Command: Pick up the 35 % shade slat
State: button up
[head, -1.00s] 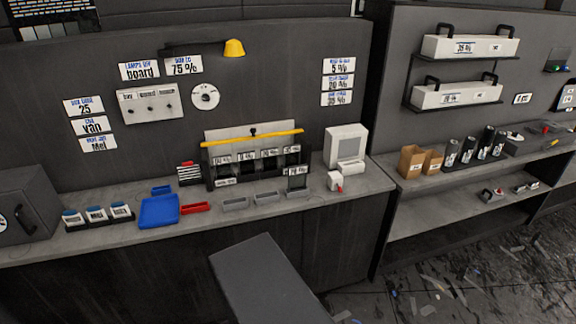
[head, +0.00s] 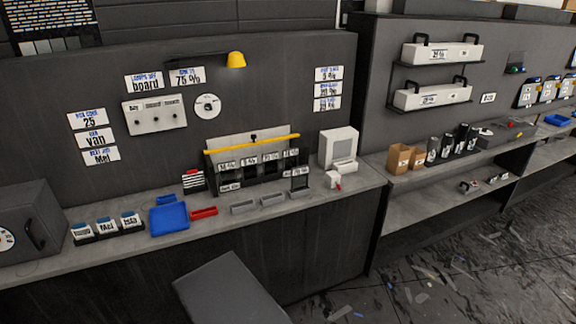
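A dark rack of shade slats (head: 262,181) stands on the workbench under a yellow bar (head: 252,144), in front of a pale panel. Several slats stand in it side by side with small white labels along the top. The labels are too small to read surely, so I cannot tell which slat is the 35 % one. One dark framed piece (head: 300,180) stands at the rack's right front with a label above it. My gripper is not in view.
Grey trays (head: 244,207), a red tray (head: 204,212) and a blue tray (head: 169,219) lie along the bench front. A white boxy device (head: 338,147) stands right of the rack. A dark safe (head: 27,215) is at left. Scraps litter the floor (head: 440,280) at right.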

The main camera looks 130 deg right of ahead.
aim_at(290, 156)
jog(key=u, duration=0.85)
jog(key=k, duration=0.1)
jog(key=z, duration=3.2)
jog(key=k, duration=0.15)
jog(key=z, duration=1.55)
jog(key=i, duration=0.15)
jog(key=z, duration=0.05)
